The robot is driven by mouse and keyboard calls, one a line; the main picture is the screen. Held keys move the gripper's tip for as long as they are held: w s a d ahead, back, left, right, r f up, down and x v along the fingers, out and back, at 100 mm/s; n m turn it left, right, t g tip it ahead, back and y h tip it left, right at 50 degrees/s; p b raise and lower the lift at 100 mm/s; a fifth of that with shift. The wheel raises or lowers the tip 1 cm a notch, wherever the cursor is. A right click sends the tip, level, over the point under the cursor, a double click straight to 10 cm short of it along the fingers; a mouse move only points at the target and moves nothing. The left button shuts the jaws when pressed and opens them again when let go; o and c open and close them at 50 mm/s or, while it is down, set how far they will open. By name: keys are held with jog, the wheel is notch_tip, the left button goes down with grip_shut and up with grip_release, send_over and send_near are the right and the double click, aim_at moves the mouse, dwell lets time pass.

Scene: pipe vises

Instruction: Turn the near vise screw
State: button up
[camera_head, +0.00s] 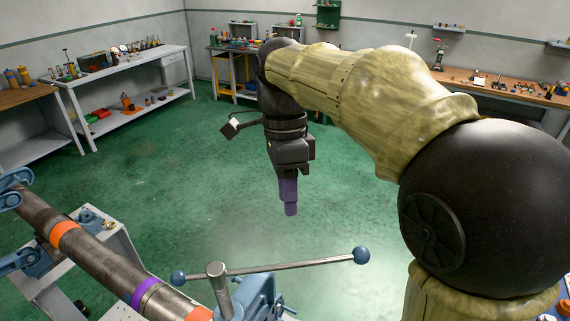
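The near vise (258,297) is blue and stands at the bottom centre, cut off by the lower edge. Its screw (216,271) is a grey upright post with a round top. A thin grey bar handle (295,264) runs left to right through it, with a blue ball at each end. The right ball (361,255) is farther from the screw than the left ball (178,277). My gripper (290,209) has purple fingers pointing down. In the picture it hangs above the handle and looks apart from it. The fingers overlap from this side, so their opening is hidden.
A long steel pipe (105,262) with orange and purple bands lies at the lower left. A second blue vise (32,258) holds it on a grey stand (62,290). Workbenches line the walls. The green floor (200,190) in the middle is clear.

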jog(key=r, duration=0.3)
jog(key=w+r, duration=0.1)
jog(key=r, duration=0.1)
jog(key=shift+a, duration=0.25)
jog(key=shift+c, duration=0.4)
jog(key=shift+d+n, duration=0.15)
jog(key=shift+n, duration=0.15)
grip_shut()
jog(key=w+d+f+n+b, duration=0.1)
jog(key=f+n, duration=0.3)
jog(key=n, duration=0.4)
jog(key=w+d+f+n, duration=0.3)
jog(key=f+n, duration=0.2)
jog(key=n, duration=0.4)
jog(key=shift+w+g+b, duration=0.3)
jog(key=shift+b, duration=0.05)
